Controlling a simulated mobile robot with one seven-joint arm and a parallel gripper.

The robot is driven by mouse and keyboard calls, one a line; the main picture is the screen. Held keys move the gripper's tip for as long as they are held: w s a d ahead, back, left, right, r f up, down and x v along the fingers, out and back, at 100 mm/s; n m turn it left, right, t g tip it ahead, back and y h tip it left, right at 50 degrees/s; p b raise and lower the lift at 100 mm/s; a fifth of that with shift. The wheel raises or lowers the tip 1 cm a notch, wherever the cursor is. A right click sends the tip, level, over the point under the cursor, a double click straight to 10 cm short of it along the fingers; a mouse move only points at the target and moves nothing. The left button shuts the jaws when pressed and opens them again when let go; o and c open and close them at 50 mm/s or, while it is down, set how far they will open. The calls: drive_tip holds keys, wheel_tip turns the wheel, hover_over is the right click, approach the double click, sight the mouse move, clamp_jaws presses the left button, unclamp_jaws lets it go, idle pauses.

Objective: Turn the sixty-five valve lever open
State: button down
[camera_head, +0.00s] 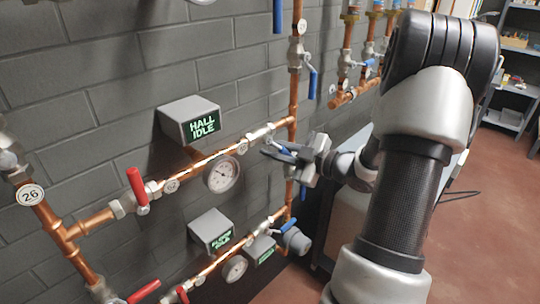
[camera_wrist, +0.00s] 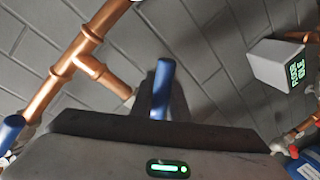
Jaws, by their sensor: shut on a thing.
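A blue valve lever (camera_head: 284,150) is on the copper pipe right of the HALL IDLE box in the head view. My gripper (camera_head: 276,151) reaches it from the right and is shut on it. In the wrist view the blue lever (camera_wrist: 162,88) sticks up beyond the dark jaws (camera_wrist: 162,127), and its lower part is hidden behind them. A round tag (camera_head: 242,146) sits on the pipe beside this valve. Its number is too small to read surely, so I cannot confirm sixty-five.
A round gauge (camera_head: 221,174) and a red lever (camera_head: 137,186) are on the same pipe to the left. The HALL IDLE box (camera_head: 188,119) is above it. Another blue lever (camera_head: 288,225) is below, and one more (camera_head: 312,84) is above. Open floor (camera_head: 480,235) lies right.

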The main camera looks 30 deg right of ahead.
drive_tip(key=shift+d+r+n, duration=0.15)
drive_tip(key=shift+d+n, duration=0.1)
drive_tip(key=shift+n, duration=0.15)
drive_tip(key=shift+w, duration=0.1)
drive_tip(key=c, duration=1.7)
unclamp_jaws()
drive_tip(key=shift+r, duration=0.1)
